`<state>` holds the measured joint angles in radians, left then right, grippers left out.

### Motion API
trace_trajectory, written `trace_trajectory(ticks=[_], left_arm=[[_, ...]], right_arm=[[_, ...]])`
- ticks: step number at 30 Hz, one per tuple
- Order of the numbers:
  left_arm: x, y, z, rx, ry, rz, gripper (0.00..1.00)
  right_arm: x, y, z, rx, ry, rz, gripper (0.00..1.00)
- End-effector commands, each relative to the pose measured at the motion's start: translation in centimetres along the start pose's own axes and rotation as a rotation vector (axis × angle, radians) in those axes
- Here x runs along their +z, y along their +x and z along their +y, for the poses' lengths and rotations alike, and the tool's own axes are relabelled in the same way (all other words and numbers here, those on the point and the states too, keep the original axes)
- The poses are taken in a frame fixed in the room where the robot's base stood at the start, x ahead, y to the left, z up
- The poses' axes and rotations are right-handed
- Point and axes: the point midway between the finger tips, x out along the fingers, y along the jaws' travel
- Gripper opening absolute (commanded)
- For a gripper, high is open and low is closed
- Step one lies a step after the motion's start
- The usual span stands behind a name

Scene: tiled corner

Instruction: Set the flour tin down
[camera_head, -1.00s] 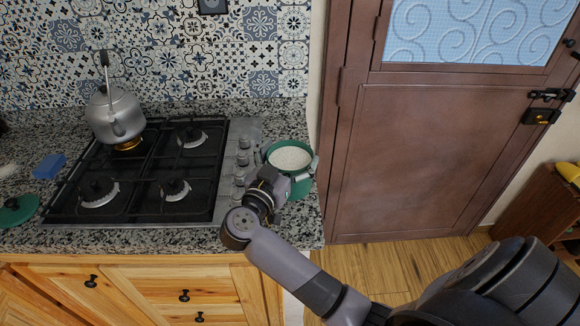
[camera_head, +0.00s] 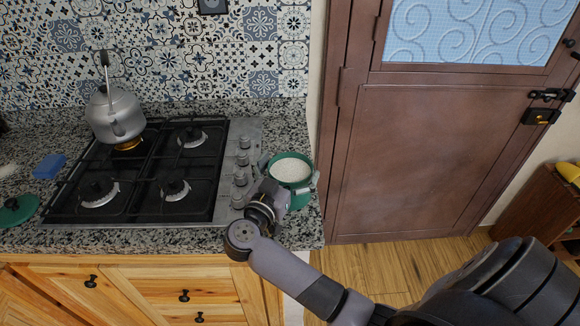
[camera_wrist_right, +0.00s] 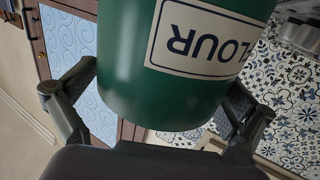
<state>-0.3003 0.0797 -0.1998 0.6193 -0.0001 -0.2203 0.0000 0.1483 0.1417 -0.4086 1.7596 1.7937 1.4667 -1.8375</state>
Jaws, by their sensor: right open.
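The green flour tin (camera_head: 300,197) is upright and topless, full of white flour, at the counter's right end beside the stove. My right gripper (camera_head: 290,176) is open around it, one finger on each side. In the right wrist view the tin (camera_wrist_right: 125,80) with its white FLOUR label fills the space between the spread fingers (camera_wrist_right: 160,98). The gripper hides part of the tin's lower side, and its contact with the counter is hard to see. My left gripper is not in view.
The granite counter (camera_head: 150,238) ends just right of the tin, near a brown door (camera_head: 400,160). The gas stove (camera_head: 145,200) is to the left, with a kettle (camera_head: 115,112) at its back. A green lid (camera_head: 18,210) and blue item (camera_head: 49,166) lie far left.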

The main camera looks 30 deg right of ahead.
Motion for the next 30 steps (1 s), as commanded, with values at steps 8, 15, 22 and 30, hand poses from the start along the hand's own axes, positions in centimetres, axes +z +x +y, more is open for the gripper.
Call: trace_trajectory(ticks=[8, 15, 22, 30], left_arm=[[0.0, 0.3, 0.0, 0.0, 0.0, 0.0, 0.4], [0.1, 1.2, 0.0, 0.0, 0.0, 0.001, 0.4], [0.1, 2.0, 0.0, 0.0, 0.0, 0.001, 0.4], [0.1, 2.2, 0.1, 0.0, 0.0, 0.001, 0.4]], right_arm=[[-0.1, -0.9, 0.0, -0.002, 0.002, -0.002, 1.0], [0.1, -5.7, -0.1, -0.002, 0.002, -0.006, 1.0], [0.0, -10.0, 0.0, 0.0, 0.001, -0.005, 1.0], [-0.2, -12.0, 0.0, 0.0, 0.001, -0.001, 1.0]])
